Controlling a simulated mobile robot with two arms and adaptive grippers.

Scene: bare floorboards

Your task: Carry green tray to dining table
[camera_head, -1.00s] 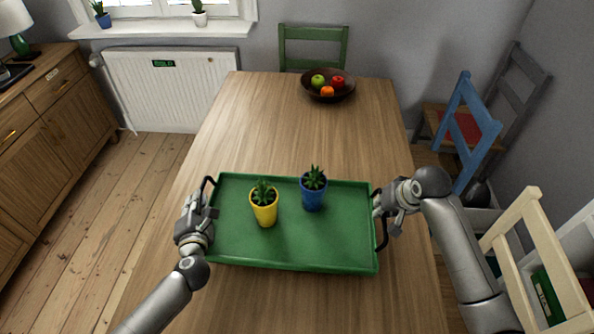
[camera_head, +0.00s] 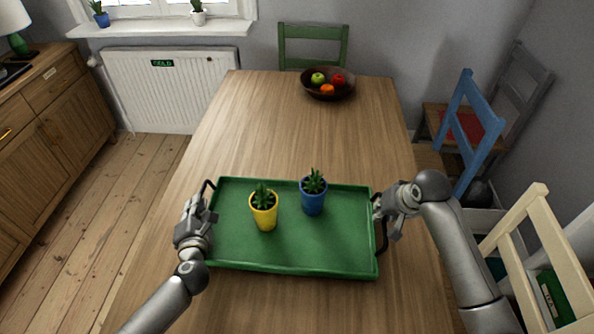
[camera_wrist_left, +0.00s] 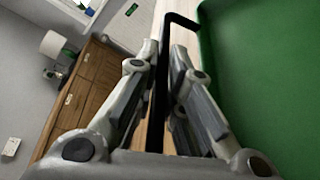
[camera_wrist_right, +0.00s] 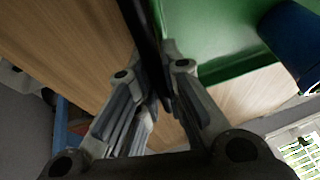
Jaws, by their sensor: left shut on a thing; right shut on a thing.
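The green tray (camera_head: 300,250) is at the near half of the wooden dining table (camera_head: 265,125), over its top. I cannot tell whether it touches the table. A yellow pot with a plant (camera_head: 264,212) and a blue pot with a plant (camera_head: 313,195) stand upright on the tray. My left gripper (camera_head: 204,213) is shut on the tray's black left handle, which shows between the fingers in the left wrist view (camera_wrist_left: 163,75). My right gripper (camera_head: 380,208) is shut on the black right handle, seen in the right wrist view (camera_wrist_right: 150,60).
A dark bowl of fruit (camera_head: 328,88) sits at the table's far end. The table between bowl and tray is clear. A green chair (camera_head: 313,42) stands behind, a blue chair (camera_head: 470,130) and a cream chair (camera_head: 535,250) on the right. A wooden sideboard (camera_head: 55,140) is at left.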

